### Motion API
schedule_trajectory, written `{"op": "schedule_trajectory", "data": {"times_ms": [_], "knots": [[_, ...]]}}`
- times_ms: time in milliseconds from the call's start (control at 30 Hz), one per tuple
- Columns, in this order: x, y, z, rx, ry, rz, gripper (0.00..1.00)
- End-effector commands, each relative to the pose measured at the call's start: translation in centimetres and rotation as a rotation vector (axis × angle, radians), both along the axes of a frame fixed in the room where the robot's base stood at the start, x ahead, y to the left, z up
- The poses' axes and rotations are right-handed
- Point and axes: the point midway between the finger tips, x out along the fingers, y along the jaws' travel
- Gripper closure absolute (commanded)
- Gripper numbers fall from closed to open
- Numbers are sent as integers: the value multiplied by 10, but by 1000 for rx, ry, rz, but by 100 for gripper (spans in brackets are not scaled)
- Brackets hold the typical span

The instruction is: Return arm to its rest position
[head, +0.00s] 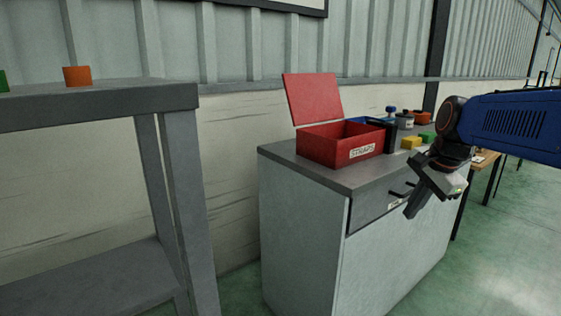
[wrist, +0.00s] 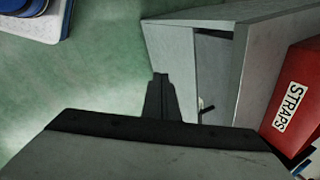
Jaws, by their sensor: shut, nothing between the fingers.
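My gripper (head: 412,211) hangs from my blue arm at the right of the head view, in front of the cabinet's drawer side. It points down and is shut with nothing held. In the wrist view its dark fingers (wrist: 160,82) are together, with the cabinet and the green floor behind them. I cannot tell the exact gap between the gripper and the drawer front.
A grey cabinet (head: 300,225) bears an open red STRAPS box (head: 315,150), a yellow block (head: 410,142) and other small items. Its drawer (head: 375,207) has a dark handle. A grey shelf (head: 120,100) with an orange block (head: 77,76) stands left. Green floor is open at right.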

Motion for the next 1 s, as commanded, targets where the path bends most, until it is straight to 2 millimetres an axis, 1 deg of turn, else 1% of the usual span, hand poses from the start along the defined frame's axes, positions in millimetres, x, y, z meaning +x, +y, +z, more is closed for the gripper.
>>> {"op": "schedule_trajectory", "data": {"times_ms": [33,200,367,500,600,700,800,900,1000], "knots": [[-18,6,-5,-32,-11,72,100],[-72,21,-26,-153,-49,339,100],[-121,31,-52,-270,-81,591,100],[-161,37,-78,-372,-105,811,100],[-185,39,-97,-440,-118,956,100],[-204,40,-114,-492,-127,1071,100],[-216,40,-125,-532,-133,1149,100],[-222,40,-131,-552,-136,1191,100],[-224,40,-132,-557,-136,1205,100]]}}
